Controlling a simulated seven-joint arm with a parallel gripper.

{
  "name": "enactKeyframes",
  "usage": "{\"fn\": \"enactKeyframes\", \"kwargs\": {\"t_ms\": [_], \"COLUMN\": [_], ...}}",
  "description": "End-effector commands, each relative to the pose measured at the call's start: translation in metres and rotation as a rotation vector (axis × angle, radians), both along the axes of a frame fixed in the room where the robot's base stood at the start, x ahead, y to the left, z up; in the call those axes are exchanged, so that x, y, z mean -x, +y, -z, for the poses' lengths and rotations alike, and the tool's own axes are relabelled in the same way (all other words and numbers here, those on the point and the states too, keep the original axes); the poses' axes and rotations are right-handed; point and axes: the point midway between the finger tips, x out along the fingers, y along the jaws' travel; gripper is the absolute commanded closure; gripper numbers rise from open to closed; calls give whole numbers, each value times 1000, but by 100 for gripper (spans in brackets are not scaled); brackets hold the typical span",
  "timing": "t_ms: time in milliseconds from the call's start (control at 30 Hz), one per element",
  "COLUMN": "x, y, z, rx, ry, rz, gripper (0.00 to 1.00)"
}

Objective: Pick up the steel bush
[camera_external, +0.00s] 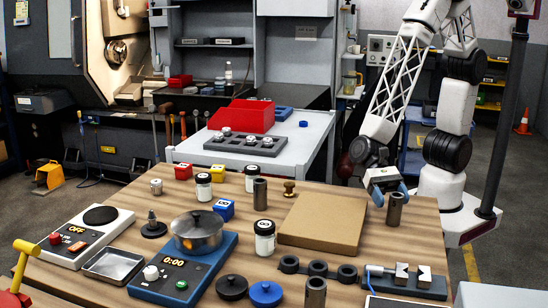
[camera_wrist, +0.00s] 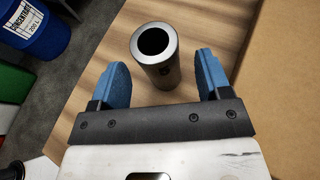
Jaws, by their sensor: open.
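A hollow grey steel bush (camera_external: 394,209) stands upright on the wooden table near its far right edge. In the wrist view the same bush (camera_wrist: 165,70) stands ahead of my gripper, its round bore facing up. My gripper (camera_external: 388,185) is close to this bush at its upper end. Its two blue fingers (camera_wrist: 161,72) are open, one on each side of the bush in the wrist view, with gaps on both sides. Nothing is held. Two similar tubes stand elsewhere: one left of the board (camera_external: 260,191) and one at the front edge (camera_external: 315,293).
A flat brown board (camera_external: 322,224) lies left of the bush; its edge also shows in the wrist view (camera_wrist: 285,75). A vise-like fixture (camera_external: 405,278), a pot (camera_external: 197,233) on a blue hotplate, and jars occupy the table. A blue drum (camera_wrist: 32,25) stands beyond the edge.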

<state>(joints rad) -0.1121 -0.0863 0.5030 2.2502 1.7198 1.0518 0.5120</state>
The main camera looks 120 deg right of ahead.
Motion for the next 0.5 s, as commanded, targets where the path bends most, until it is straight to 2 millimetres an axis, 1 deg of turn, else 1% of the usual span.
{"fn": "enactKeyframes", "kwargs": {"t_ms": [33, 200, 333, 500], "x": [-1, -5, -7, -7], "y": [5, 18, 24, 26], "z": [2, 8, 10, 10], "rx": [0, 1, 1, 0], "ry": [1, 0, -1, -1], "rz": [-2, -2, 0, 1], "gripper": [29, 29, 29, 29]}}
